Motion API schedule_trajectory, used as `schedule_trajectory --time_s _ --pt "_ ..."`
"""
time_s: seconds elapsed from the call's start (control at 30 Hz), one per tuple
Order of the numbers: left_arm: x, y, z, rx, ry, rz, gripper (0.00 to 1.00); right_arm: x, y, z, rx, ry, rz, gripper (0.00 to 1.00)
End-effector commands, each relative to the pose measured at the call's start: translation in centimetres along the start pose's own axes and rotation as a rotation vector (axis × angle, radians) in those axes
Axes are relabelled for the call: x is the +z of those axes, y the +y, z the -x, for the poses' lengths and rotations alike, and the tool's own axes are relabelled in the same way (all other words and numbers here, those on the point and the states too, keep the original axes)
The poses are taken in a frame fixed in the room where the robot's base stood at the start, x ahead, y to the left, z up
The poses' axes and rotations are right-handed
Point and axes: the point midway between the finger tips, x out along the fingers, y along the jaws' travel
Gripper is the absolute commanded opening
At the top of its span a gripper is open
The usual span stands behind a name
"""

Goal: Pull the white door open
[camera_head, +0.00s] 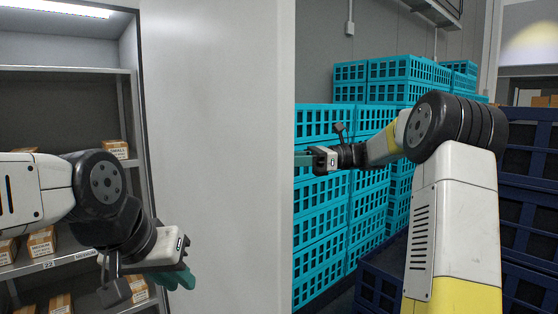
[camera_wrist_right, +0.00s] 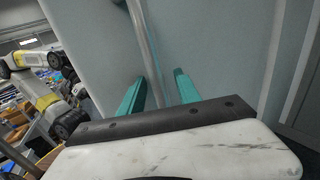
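The white door (camera_head: 220,130) stands as a tall plain panel in the middle of the head view, with shelving visible to its left. My right gripper (camera_head: 305,159) is at the door's right edge, its fingertips partly hidden behind that edge. In the right wrist view the right gripper (camera_wrist_right: 160,88) is open, its teal fingers apart. A grey metal bar (camera_wrist_right: 143,40), likely the door handle, runs between them; I cannot tell whether they touch it. My left gripper (camera_head: 178,279) hangs low in front of the door's lower left part, seemingly empty; its finger gap is unclear.
Shelves (camera_head: 70,262) with small labelled boxes (camera_head: 41,241) stand at the left. Stacked turquoise crates (camera_head: 322,225) stand right of the door, close by my right arm. Dark blue crates (camera_head: 530,215) stand at the far right.

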Motion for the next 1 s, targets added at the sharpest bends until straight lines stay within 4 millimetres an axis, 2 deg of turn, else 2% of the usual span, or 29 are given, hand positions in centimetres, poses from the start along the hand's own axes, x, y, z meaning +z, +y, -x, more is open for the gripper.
schedule_trajectory --time_s 0.17,0.4,0.6,1.0 --pt "0.0 0.0 0.0 0.0 0.0 0.0 0.19 0.0 0.0 0.7 -0.001 0.0 0.0 0.4" --pt "0.0 0.0 0.0 0.0 0.0 0.0 0.19 -0.1 -0.1 4.6 -0.003 -0.001 0.0 0.4" --pt "0.0 0.0 0.0 0.0 0.0 0.0 0.19 -0.1 -0.1 7.2 -0.001 0.0 0.001 0.4" --pt "0.0 0.0 0.0 0.0 0.0 0.0 0.19 0.0 -0.1 7.8 0.001 0.0 0.0 0.4"
